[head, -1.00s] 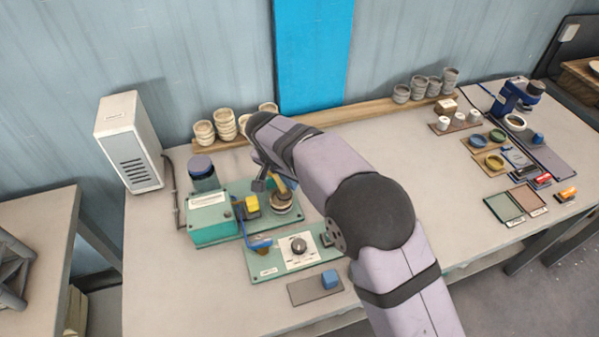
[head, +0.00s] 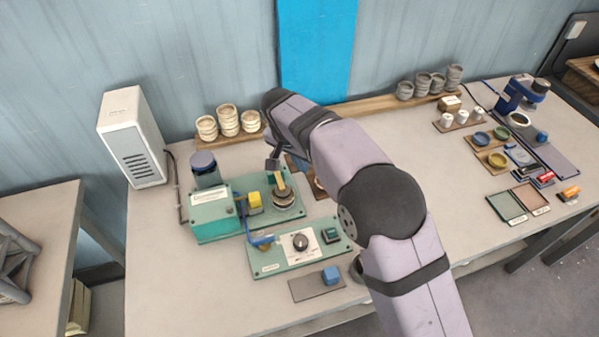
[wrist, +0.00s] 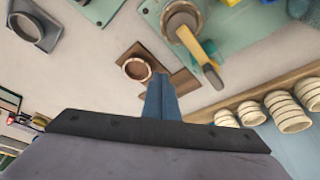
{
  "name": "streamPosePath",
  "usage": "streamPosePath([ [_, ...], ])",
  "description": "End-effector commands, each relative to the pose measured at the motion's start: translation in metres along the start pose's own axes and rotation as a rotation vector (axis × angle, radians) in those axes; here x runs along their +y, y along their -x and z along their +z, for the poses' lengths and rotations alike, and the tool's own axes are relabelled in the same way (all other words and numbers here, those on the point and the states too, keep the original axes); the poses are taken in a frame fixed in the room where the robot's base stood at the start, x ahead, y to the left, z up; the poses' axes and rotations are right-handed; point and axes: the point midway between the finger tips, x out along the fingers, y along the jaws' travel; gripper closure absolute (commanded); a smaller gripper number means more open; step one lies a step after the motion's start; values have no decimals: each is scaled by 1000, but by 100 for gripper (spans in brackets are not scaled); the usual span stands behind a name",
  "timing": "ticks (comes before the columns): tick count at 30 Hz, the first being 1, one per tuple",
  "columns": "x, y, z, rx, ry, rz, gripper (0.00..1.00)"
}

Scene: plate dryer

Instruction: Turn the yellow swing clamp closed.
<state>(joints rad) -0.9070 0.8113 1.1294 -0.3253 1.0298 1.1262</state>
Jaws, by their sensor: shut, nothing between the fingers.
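The yellow swing clamp (head: 281,182) is a short yellow bar at the round stacked fixture (head: 284,200) on the green station. In the wrist view the clamp (wrist: 197,47) reaches from the round fixture past its rim, with a grey tip toward the row of pale cups. My gripper (head: 273,164) is shut and empty, near the far end of the clamp in the head view. In the wrist view my gripper (wrist: 162,92) points at a brown tray, with a visible gap to the clamp. Whether the clamp is fully seated cannot be told.
The brown tray (wrist: 133,48) with a ring stands beside the station. Pale stacked cups (head: 228,118) line the back shelf. The table's middle right is clear.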

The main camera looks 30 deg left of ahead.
Motion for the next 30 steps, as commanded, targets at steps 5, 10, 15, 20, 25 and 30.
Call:
streamPosePath([
  [5,-4,31,1,2,1,-2,100],
  [10,-5,55,0,1,0,-1,100],
  [15,-6,68,1,-1,1,1,100],
  [20,-6,72,1,-1,1,2,100],
  [25,-4,72,0,-2,1,3,100],
  [30,21,66,-11,-20,10,17,100],
])
